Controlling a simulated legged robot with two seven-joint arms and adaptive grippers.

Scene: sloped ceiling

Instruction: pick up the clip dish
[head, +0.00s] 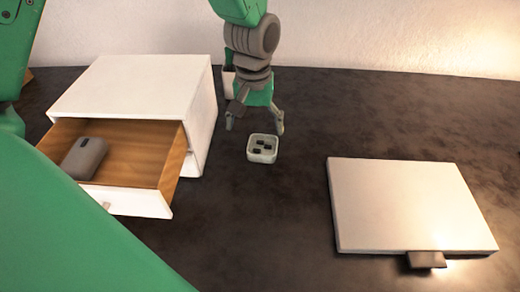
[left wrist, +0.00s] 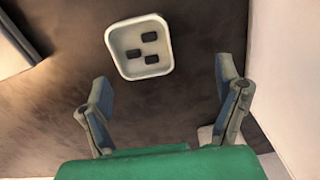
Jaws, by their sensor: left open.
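The clip dish (head: 262,149) is a small pale square dish with rounded corners and dark clips inside. It sits on the dark tabletop between the drawer box and the flat white case. My left gripper (head: 255,126) is just behind the dish, fingers apart and pointing down. In the left wrist view the dish (left wrist: 140,47) lies beyond the open fingertips (left wrist: 163,80), toward the left finger, with nothing between the fingers. My right gripper does not show.
A white drawer box (head: 135,85) stands at the left, its wooden drawer (head: 135,143) pulled out with a grey mouse-like object (head: 84,158) inside. A flat white case (head: 400,205) with a dark tab (head: 426,260) lies at the right. Tabletop in front of the dish is clear.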

